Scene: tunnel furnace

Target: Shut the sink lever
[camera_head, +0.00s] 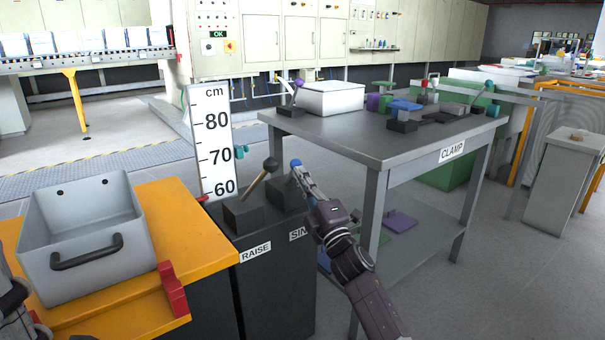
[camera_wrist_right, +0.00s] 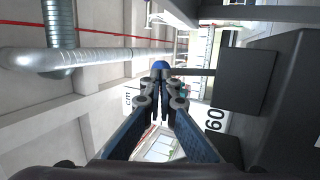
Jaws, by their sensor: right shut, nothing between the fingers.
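The sink lever has a blue knob (camera_head: 295,163) and stands on a dark block (camera_head: 284,196) above the partly hidden "SIN" label (camera_head: 298,234). My right gripper (camera_head: 300,174) is shut and empty, with its tips right at the blue knob. In the right wrist view the closed fingertips (camera_wrist_right: 162,78) are just before the blue knob (camera_wrist_right: 160,65), and the lever's dark shaft runs right to its block (camera_wrist_right: 250,80). I cannot tell whether they touch. Dark parts of my left arm show at the left edge of the head view, and its finger state is unclear.
The raise lever, with a black knob (camera_head: 271,164), stands close on the left. A cm scale (camera_head: 211,140) rises behind it. The clamp table (camera_head: 400,148) is on the right, and a grey bin (camera_head: 84,240) sits on an orange table (camera_head: 190,215) on the left.

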